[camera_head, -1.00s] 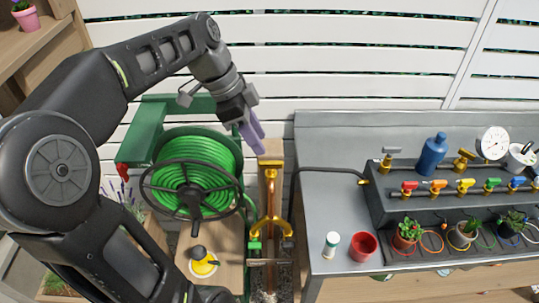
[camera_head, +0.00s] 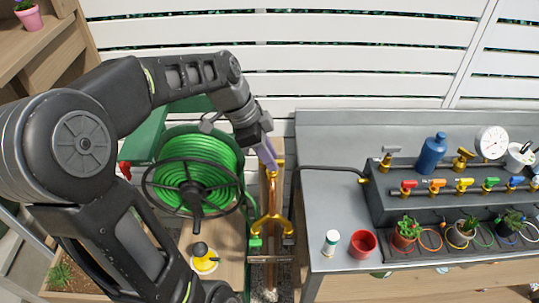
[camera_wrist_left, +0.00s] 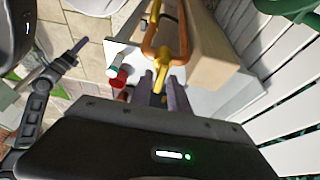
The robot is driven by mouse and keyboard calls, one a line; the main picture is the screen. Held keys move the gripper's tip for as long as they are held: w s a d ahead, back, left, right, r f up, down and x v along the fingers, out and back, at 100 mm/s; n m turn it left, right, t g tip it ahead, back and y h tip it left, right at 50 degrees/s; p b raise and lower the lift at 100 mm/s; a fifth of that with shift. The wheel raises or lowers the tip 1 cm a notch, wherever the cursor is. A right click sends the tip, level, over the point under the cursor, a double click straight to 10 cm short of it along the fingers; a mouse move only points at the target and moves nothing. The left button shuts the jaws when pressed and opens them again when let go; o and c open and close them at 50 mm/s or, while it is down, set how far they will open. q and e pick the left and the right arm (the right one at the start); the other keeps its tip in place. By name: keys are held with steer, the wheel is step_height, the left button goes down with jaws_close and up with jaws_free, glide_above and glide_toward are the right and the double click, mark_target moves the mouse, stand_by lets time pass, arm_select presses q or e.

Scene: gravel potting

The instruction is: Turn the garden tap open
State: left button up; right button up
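The garden tap (camera_head: 278,164) is brass, at the top of a copper pipe (camera_head: 272,195) on a wooden post. My left gripper (camera_head: 269,160) reaches down from the upper left, its purple fingertips at the tap's top and partly covering it. In the left wrist view the two fingers (camera_wrist_left: 159,88) stand apart with a gap, and a yellow brass part (camera_wrist_left: 160,56) lies just past and between their tips. I cannot tell whether they touch it. My right gripper (camera_wrist_left: 76,46) shows at the left of the wrist view, too small to judge.
A green hose reel (camera_head: 195,172) stands left of the post. A grey bench (camera_head: 330,200) at the right carries a valve manifold (camera_head: 400,208), a red cup (camera_head: 362,243), a white bottle (camera_head: 331,243) and potted plants. A white slatted fence (camera_head: 330,60) closes the back.

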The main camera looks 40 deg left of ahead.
arm_select(q)
jaws_close()
stand_by(0.5)
steer(key=shift+f+n+t+y+b, duration=0.15)
steer(key=shift+n+t+y+b, duration=0.3)
steer(key=shift+n+b, duration=0.95)
steer(key=n+y+b, duration=0.1)
steer(key=n, duration=0.1)
steer(key=n+t+y+b, duration=0.1)
steer(key=n, duration=0.2)
steer(key=shift+s+d+n+b, duration=0.1)
steer(key=shift+d+n+b, duration=0.05)
steer(key=shift+n+b, duration=0.15)
steer(key=n+y+b, duration=0.1)
steer(key=n, duration=0.1)
steer(key=n+y+b, duration=0.1)
steer(key=n+b, duration=0.1)
steer(key=n, duration=0.1)
steer(key=shift+d, duration=0.15)
steer(key=n+b, duration=0.1)
steer(key=n, duration=0.1)
steer(key=n+g+y+b, duration=0.1)
steer(key=n, duration=0.1)
steer(key=shift+d+n+y, duration=0.1)
steer(key=shift+n+y, duration=0.15)
steer(key=shift+n, duration=0.05)
